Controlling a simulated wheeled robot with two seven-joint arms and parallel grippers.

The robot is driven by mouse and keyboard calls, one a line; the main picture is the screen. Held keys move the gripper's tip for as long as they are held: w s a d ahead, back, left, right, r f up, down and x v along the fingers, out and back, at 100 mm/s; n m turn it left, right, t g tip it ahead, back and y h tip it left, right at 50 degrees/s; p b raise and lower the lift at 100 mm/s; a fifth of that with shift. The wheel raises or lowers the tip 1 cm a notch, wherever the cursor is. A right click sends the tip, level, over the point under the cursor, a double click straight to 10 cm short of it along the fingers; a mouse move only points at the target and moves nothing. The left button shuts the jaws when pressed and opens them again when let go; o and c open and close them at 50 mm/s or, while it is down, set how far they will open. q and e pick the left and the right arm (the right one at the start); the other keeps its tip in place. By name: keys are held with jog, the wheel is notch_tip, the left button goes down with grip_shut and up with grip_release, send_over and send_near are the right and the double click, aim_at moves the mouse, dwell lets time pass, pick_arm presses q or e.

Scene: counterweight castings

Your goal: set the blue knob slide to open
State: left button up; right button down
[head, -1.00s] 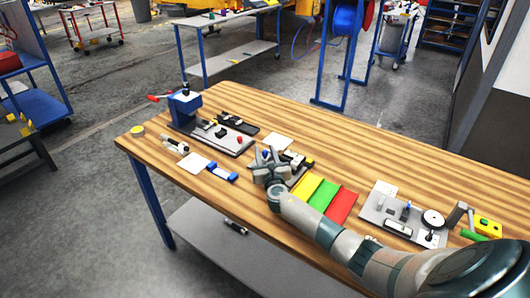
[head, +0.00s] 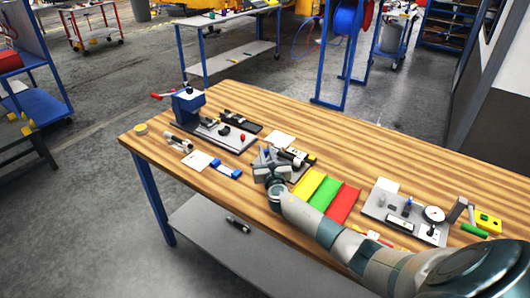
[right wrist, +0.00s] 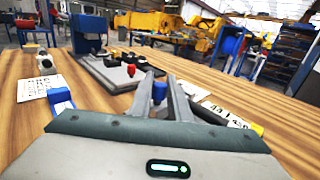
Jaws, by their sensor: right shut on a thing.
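The blue knob (right wrist: 159,91) stands between the two fingers of my right gripper (right wrist: 162,88) in the right wrist view. The fingers are shut on it. In the head view my right gripper (head: 268,162) is over the left part of a small grey plate (head: 298,176) on the wooden bench. The gripper hides most of the slide under the knob, so I cannot tell its position. My left gripper is not in view.
A blue press (head: 188,104) on a grey base stands to the left, with a red knob (right wrist: 131,70) nearby. Yellow, green and red trays (head: 325,196) lie right of my gripper. A plate with a dial (head: 434,214) is farther right. The bench's back middle is clear.

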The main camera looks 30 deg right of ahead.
jog(key=shift+a+f, duration=0.1)
jog(key=shift+a, duration=0.1)
jog(key=c, duration=1.8)
grip_release()
jog(key=shift+c, duration=0.2)
jog(key=shift+o, duration=0.9)
jog(key=shift+a, duration=0.1)
jog(key=shift+s, duration=0.2)
jog(key=shift+s+a, duration=0.15)
jog(key=shift+s, duration=0.45)
jog(key=b+v, duration=0.2)
jog(key=v, duration=1.3)
jog(key=shift+w+a, duration=0.1)
jog(key=shift+s+a, duration=0.2)
jog(key=shift+s, duration=0.25)
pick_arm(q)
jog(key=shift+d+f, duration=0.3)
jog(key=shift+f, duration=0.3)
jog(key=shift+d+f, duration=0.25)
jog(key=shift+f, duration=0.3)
